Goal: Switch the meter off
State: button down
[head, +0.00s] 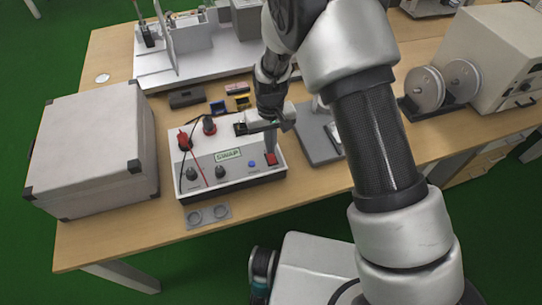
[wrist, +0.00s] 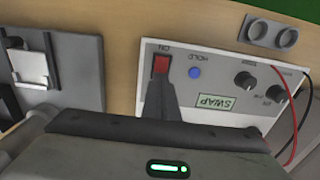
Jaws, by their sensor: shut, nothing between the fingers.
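The meter (head: 228,163) is a white and grey box on the wooden table, with a "SWAP" label, dark knobs and a blue button. Its red switch (head: 271,158) is at the front right corner in the head view. In the wrist view, the red switch (wrist: 161,66) has "ON" lettering beside it, upside down. My gripper (wrist: 160,86) is shut and empty, its fingertips right at the edge of the switch; I cannot tell whether they touch. In the head view, my gripper (head: 268,146) is over the meter's right side. The switch's tilt is unclear.
A large grey case (head: 95,150) stands left of the meter. A grey plate with two round cups (head: 207,215) lies in front of it. Red and black leads (head: 190,150) loop over its left side. A grey stand (head: 318,135) is close on the right.

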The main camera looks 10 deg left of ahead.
jog(key=shift+f+b, duration=0.85)
jog(key=shift+f, duration=0.2)
dwell(0.8)
jog(key=shift+r, duration=0.15)
notch_tip(320, 180, up, 7)
jog(key=p, duration=0.4)
dwell(0.4)
